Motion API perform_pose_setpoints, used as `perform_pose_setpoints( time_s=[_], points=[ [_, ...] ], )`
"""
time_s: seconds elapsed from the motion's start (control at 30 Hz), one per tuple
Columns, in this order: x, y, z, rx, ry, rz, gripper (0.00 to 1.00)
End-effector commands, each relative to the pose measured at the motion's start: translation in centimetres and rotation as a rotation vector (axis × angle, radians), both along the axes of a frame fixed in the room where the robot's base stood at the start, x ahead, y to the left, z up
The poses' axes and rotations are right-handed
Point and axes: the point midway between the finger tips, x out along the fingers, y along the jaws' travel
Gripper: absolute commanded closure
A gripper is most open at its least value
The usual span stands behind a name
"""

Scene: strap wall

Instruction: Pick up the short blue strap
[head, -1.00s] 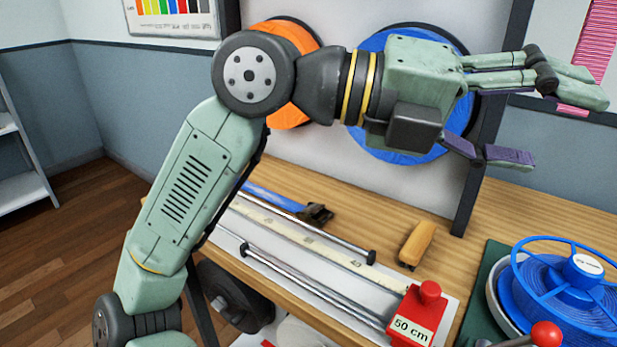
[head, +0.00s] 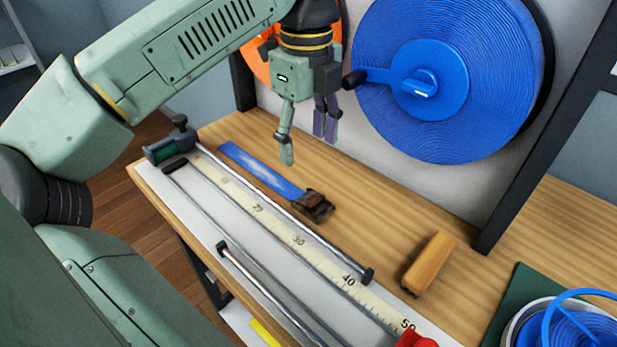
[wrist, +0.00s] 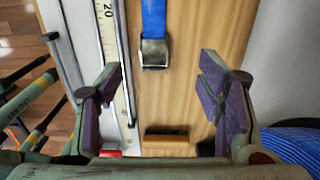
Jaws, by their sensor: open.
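The short blue strap (head: 262,172) lies flat on the wooden bench, beside the measuring rail. A dark, worn buckle (head: 312,206) is on its near right end. In the wrist view the strap (wrist: 153,18) runs down from the top edge to its metal buckle (wrist: 154,53). My gripper (head: 307,145) points down above the bench, above and behind the strap, apart from it. In the wrist view my gripper (wrist: 161,88) has its purple-padded fingers wide apart with nothing between them, and the buckle shows beyond, between the fingertips.
A measuring rail (head: 299,240) with metal rods lies along the bench's front. A wooden block (head: 428,262) lies to the right. A big blue strap reel (head: 500,80) hangs on the wall panel behind. A blue spool (head: 570,335) stands at the lower right.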

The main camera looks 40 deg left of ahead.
Motion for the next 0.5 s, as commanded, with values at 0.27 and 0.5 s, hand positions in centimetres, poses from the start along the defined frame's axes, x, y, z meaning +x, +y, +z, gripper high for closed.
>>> perform_pose_setpoints(
  time_s=[0.27, 0.5],
  points=[
    [-0.1, 0.0, -3.8, -0.003, 0.001, -0.001, 0.39],
    [-0.2, 0.0, -5.8, -0.002, 0.0, -0.001, 0.39]
  ],
)
